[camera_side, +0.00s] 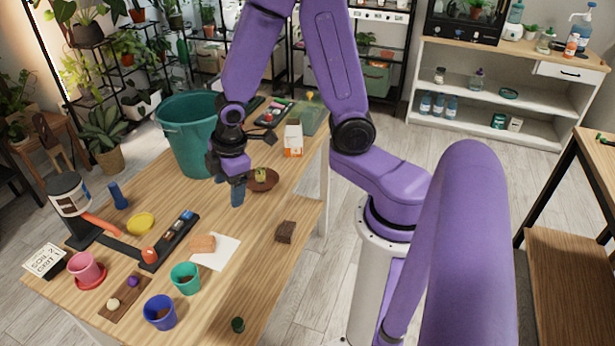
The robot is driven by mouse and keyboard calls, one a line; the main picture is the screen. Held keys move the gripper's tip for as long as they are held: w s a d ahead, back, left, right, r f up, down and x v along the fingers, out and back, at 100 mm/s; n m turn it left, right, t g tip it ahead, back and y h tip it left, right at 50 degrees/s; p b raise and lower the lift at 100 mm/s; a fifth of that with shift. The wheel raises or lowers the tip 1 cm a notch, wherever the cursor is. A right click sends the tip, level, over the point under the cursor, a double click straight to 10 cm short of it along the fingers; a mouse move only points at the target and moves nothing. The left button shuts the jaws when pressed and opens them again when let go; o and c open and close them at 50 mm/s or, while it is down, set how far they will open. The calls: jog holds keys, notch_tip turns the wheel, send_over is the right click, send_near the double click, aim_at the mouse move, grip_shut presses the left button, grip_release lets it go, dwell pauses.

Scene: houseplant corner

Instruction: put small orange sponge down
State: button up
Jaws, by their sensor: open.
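A small orange sponge (203,243) lies on the wooden table, on the left part of a white sheet (222,256). My gripper (233,188) points down above the table, up and to the right of the sponge in the picture and apart from it. The gripper is open, and I see nothing held in it. Its fingers are small and dark here, so the gap between them is hard to make out.
A black organiser tray (150,263) lies left of the sponge, and a teal cup (185,277) stands in front. A brown block (285,232) sits to the right. Table between sheet and block is clear.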

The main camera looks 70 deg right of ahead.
jog(key=s+a+r+g, duration=0.1)
jog(key=s+r, duration=0.4)
jog(key=s, duration=0.4)
jog(key=s+a+r+g, duration=0.1)
jog(key=s+r, duration=0.4)
jog(key=s, duration=0.5)
jog(key=shift+s+a+n+y, duration=0.3)
jog(key=shift+a+n, duration=0.1)
jog(key=shift+a, duration=0.1)
